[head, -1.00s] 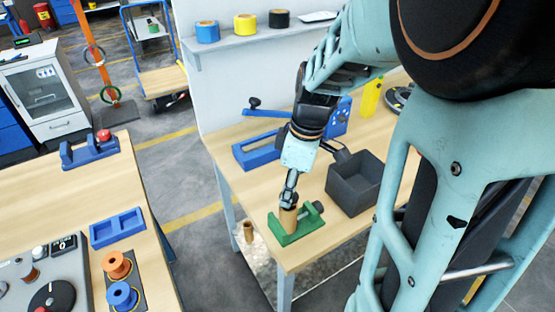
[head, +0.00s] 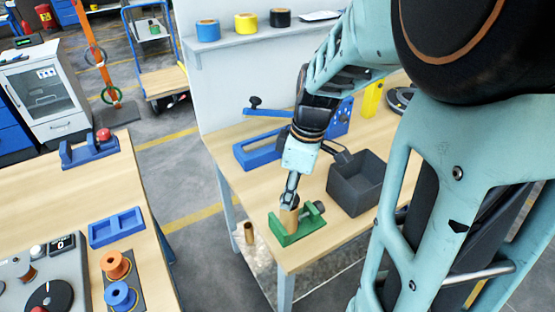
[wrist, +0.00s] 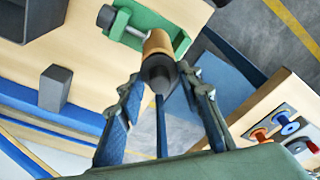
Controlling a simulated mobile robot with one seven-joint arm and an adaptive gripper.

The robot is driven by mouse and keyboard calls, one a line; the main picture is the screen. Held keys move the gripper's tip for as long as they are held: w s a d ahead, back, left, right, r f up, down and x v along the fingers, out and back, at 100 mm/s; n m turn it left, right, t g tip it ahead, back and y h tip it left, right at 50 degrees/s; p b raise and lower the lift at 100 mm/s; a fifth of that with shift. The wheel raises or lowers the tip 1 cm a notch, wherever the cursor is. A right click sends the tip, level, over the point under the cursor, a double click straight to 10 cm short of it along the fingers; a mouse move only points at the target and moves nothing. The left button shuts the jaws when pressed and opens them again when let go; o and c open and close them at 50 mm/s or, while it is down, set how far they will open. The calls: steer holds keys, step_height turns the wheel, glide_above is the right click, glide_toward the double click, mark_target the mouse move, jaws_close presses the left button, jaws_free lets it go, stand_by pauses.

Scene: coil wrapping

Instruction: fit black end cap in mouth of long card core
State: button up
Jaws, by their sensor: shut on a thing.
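My gripper (head: 291,203) points down just above the core. In the wrist view my gripper (wrist: 161,82) has its fingers on both sides of the dark end cap (wrist: 158,72) and is shut on it. The cap lies at the mouth of the core and covers it in that view. I cannot tell whether it is seated inside or only at the rim.
A dark grey open bin (head: 356,183) stands right of the clamp. A blue tray (head: 258,151) lies behind. Another brown tube (head: 249,233) stands low, left of the bench. A left table holds spools (head: 121,295) and a blue two-pocket tray (head: 117,227).

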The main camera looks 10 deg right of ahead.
steer(key=shift+f+b, duration=0.7)
steer(key=shift+f, duration=0.2)
steer(key=o, duration=0.9)
steer(key=shift+r, duration=0.15)
steer(key=r, duration=0.5)
steer(key=d+r, duration=0.1)
steer(key=r, duration=0.1)
steer(key=shift+s+r, duration=0.15)
steer(key=shift+s, duration=0.15)
